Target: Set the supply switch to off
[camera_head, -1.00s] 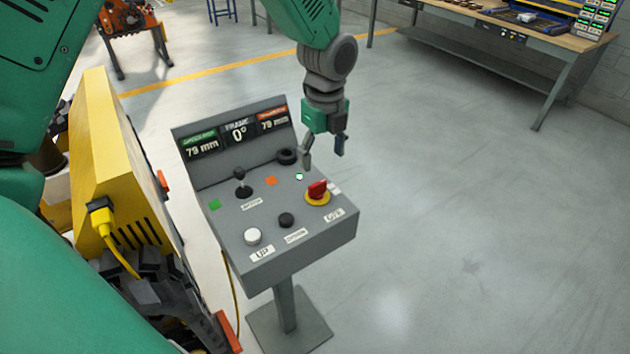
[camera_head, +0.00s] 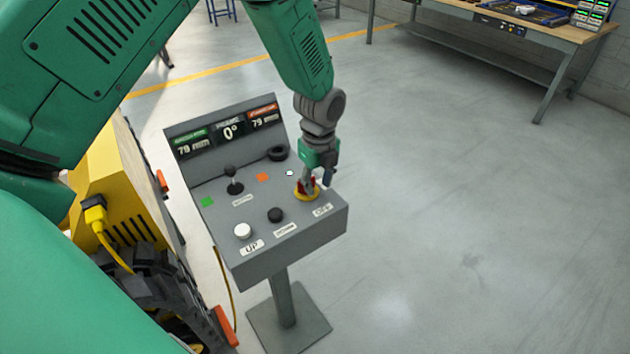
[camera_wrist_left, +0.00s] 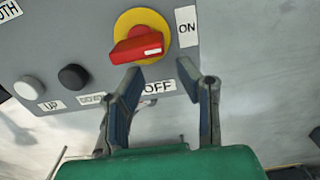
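The supply switch, a red handle (camera_head: 301,184) on a yellow round plate, sits at the right of the grey control panel's top. In the left wrist view the red handle (camera_wrist_left: 135,47) lies nearly crosswise, the white mark at its right end towards the side of the "ON" label (camera_wrist_left: 187,27). The "OFF" label (camera_wrist_left: 158,87) is below the switch, partly between my fingers. My left gripper (camera_head: 318,178) is over the switch and partly hides it. Its fingers (camera_wrist_left: 167,76) are open, with no object between them; the left fingertip is close to the handle. My right gripper is not in view.
The panel (camera_head: 300,235) also carries a joystick (camera_head: 233,183), a white button (camera_head: 242,231), a black button (camera_head: 275,214) and a screen (camera_head: 230,130). A yellow machine (camera_head: 125,195) stands close on the left. The floor right of the panel is clear.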

